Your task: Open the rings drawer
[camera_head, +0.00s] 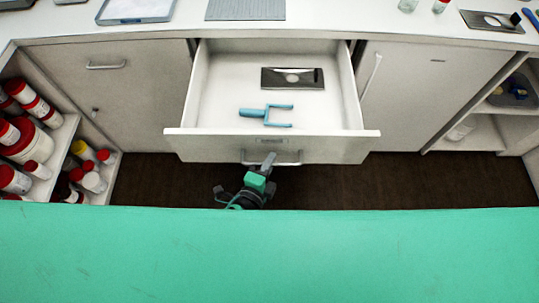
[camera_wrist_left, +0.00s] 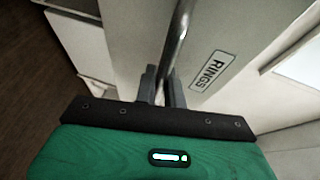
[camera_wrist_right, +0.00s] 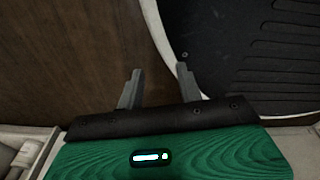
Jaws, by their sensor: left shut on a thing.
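The rings drawer (camera_head: 270,147) stands pulled out from the cabinet in the head view. A flat dark plate with a light oval (camera_head: 292,78) and a blue fork-shaped tool (camera_head: 266,115) lie inside it. In the left wrist view the drawer's label (camera_wrist_left: 212,72) reads RINGS, beside its metal bar handle (camera_wrist_left: 178,38). My left gripper (camera_head: 266,163) is at the handle, and its fingers are shut on the bar, as the left wrist view also shows (camera_wrist_left: 162,88). My right gripper (camera_wrist_right: 160,85) shows only in the right wrist view, open and empty, with its fingers apart.
A closed cabinet front (camera_head: 110,88) is left of the drawer and a cabinet door (camera_head: 425,92) right. Open shelves with red-capped bottles (camera_head: 35,145) stand at far left. The white worktop (camera_head: 330,15) runs above. A green surface (camera_head: 270,255) fills the foreground; dark floor lies between.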

